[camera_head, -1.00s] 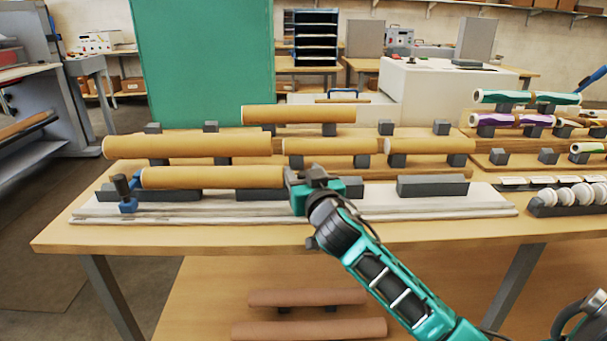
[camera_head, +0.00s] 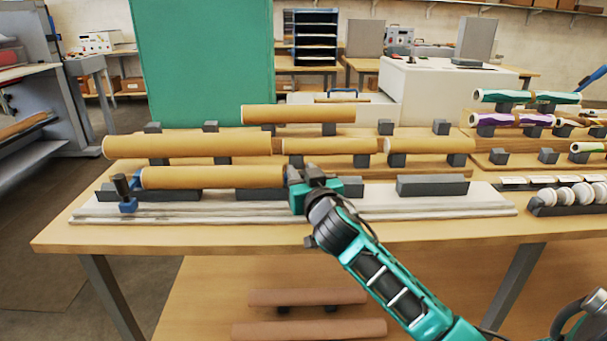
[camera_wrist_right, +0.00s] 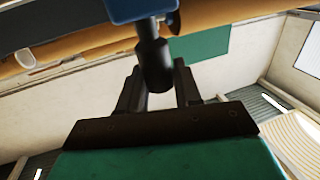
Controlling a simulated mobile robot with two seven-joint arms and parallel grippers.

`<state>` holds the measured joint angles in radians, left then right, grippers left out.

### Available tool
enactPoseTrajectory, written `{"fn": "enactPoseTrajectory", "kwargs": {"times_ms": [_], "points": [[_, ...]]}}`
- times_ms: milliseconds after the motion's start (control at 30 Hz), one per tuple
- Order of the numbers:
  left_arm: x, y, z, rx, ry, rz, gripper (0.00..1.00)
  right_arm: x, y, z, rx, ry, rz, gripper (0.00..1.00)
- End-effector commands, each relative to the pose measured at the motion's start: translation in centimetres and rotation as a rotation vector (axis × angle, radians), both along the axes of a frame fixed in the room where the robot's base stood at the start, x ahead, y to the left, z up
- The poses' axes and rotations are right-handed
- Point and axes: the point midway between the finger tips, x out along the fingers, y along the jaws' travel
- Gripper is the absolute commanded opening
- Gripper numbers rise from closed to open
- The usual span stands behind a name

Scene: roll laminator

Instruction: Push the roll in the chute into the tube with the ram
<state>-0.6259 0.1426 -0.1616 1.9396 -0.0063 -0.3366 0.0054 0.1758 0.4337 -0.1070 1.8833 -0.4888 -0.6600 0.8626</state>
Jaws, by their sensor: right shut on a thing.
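My right gripper (camera_head: 308,182) is at the right end of the front brown tube (camera_head: 212,178), over the white base. In the right wrist view, its fingers (camera_wrist_right: 157,88) are shut around the dark upright handle of the ram (camera_wrist_right: 153,55). A blue part of the ram (camera_wrist_right: 140,9) shows beyond the handle. The tube lies level on dark supports, its left end by a blue clamp with a black knob (camera_head: 126,194). A dark grey chute block (camera_head: 347,187) shows just right of the gripper. I cannot make out the roll; the gripper hides the tube's right end. My left gripper is not in view.
Several more brown tubes (camera_head: 190,146) rest on cradles behind. Another dark grey block (camera_head: 432,186) stands on the white base (camera_head: 470,204) to the right. A rack of white rolls (camera_head: 572,197) stands at the table's right. The wooden front edge (camera_head: 200,237) is clear.

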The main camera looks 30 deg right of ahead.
Motion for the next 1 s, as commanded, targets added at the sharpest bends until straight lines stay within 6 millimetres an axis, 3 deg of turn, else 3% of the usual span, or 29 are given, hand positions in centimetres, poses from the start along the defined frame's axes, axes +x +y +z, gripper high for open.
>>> {"fn": "enactPoseTrajectory", "kwargs": {"times_ms": [200, 500, 533, 600, 700, 1000], "points": [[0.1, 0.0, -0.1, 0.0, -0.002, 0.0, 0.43, 0.9, 1.5, 0.0, 0.005, -0.002, 0.002, 0.03], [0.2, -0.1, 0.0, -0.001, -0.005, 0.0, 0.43, 1.0, 1.6, 0.0, 0.0, 0.0, 0.001, 0.03], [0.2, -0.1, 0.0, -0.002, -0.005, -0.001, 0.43, 1.0, 1.6, 0.0, 0.0, 0.0, 0.001, 0.36], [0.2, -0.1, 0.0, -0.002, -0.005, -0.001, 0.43, 1.0, 1.6, 0.0, 0.0, 0.0, 0.001, 0.43], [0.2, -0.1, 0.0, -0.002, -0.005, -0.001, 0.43, 1.0, 1.6, 0.0, 0.0, 0.0, 0.001, 0.53], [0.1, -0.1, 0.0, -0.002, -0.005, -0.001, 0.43, 0.8, 1.7, 0.0, 0.001, 0.0, 0.001, 0.53]]}}
